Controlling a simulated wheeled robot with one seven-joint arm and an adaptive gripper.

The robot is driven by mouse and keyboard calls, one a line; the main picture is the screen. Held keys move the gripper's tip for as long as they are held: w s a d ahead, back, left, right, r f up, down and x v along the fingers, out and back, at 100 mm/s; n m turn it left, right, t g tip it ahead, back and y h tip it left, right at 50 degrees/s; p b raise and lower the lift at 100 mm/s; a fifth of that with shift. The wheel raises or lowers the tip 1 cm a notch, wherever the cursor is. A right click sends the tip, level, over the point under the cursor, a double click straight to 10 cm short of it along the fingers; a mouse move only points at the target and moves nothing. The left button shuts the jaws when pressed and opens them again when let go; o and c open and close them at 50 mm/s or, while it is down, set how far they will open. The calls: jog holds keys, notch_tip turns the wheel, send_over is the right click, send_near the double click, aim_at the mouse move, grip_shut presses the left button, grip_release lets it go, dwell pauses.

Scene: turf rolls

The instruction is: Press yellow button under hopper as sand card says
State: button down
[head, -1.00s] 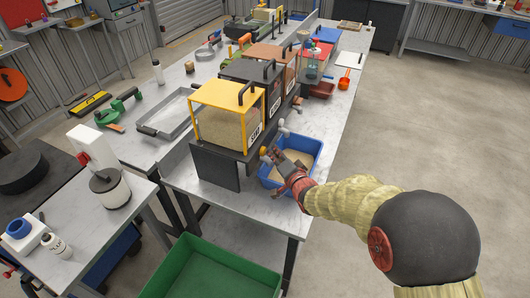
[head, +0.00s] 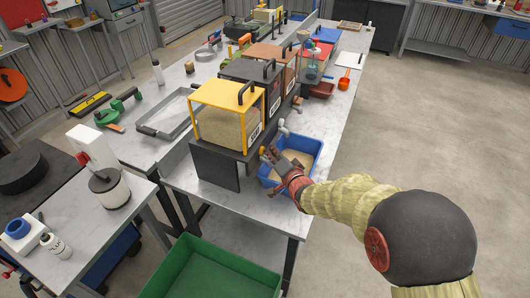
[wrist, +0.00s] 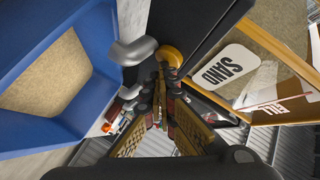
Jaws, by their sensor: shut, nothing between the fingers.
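The yellow-framed hopper (head: 226,118) holds sand and stands on a dark stand at the near end of the bench. In the wrist view its white SAND label (wrist: 222,67) and part of a card reading FILL (wrist: 272,108) show; the rest of the card's text is not readable. The round yellow button (wrist: 171,53) is on the dark stand beside a grey spout (wrist: 133,52). My gripper (wrist: 160,72) is shut and empty, its fingertips right at the button. I cannot tell whether they touch or push it. In the head view my gripper (head: 268,154) is beside the stand.
A blue bin (head: 318,146) with sand sits under the spout, close beside my gripper. More hoppers, with black (head: 250,72) and orange-brown frames, stand in a row behind. A green tub (head: 200,280) is in front of the bench. The floor at right is clear.

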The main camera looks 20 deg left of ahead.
dwell(0.8)
jog(key=shift+s+d, duration=0.15)
jog(key=shift+d, duration=0.75)
jog(key=shift+s+d+p, duration=0.2)
jog(key=shift+d+p, duration=0.2)
jog(key=shift+d, duration=0.85)
jog(key=shift+s+d+p, duration=0.15)
jog(key=shift+d+p, duration=0.25)
jog(key=shift+d, duration=0.85)
